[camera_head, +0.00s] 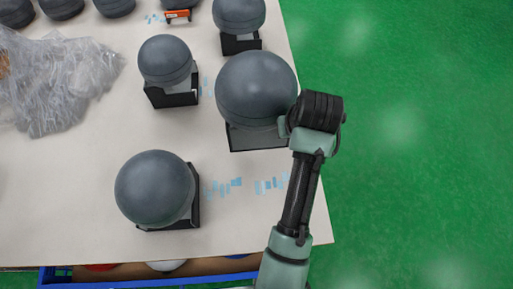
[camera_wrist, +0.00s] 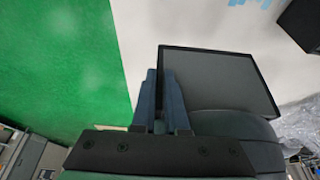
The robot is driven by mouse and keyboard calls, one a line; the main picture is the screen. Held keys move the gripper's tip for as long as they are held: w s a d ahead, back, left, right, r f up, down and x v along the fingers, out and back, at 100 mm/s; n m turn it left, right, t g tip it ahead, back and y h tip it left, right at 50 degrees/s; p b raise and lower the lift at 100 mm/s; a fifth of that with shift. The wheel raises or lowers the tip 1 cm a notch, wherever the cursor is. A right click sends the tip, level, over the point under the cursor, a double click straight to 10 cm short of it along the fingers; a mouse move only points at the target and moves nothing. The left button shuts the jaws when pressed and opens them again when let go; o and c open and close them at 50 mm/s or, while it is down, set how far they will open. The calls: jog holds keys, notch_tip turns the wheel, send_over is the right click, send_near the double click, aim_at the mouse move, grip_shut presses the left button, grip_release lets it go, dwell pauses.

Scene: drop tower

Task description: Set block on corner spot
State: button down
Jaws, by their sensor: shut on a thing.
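The block, a black square base (camera_head: 258,140) with a large grey ball (camera_head: 257,88) on it, is at the right side of the table. My gripper (camera_head: 287,126) comes in from the right and is at the base's right edge; the ball and my wrist hide most of the fingers. In the wrist view my gripper (camera_wrist: 163,85) is shut on one edge of the black base (camera_wrist: 215,75), with the grey ball partly seen below it. Pale blue marks (camera_head: 270,186) lie on the table near its front right corner, clear of anything. I cannot tell whether the base touches the table.
Another ball on a black base (camera_head: 155,190) stands at the front left, and one (camera_head: 166,62) stands behind. Several more are at the back. Clear plastic wrap (camera_head: 62,75) lies at the left. The table's right edge drops to green floor (camera_head: 420,150).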

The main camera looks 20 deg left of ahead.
notch_tip(320, 180, down, 11)
jog(key=shift+r, duration=0.2)
jog(key=c, duration=1.4)
grip_release()
jog(key=shift+s+f, duration=0.15)
jog(key=shift+f, duration=0.1)
jog(key=o, duration=0.5)
jog(key=shift+c, duration=0.2)
jog(key=shift+r, duration=0.2)
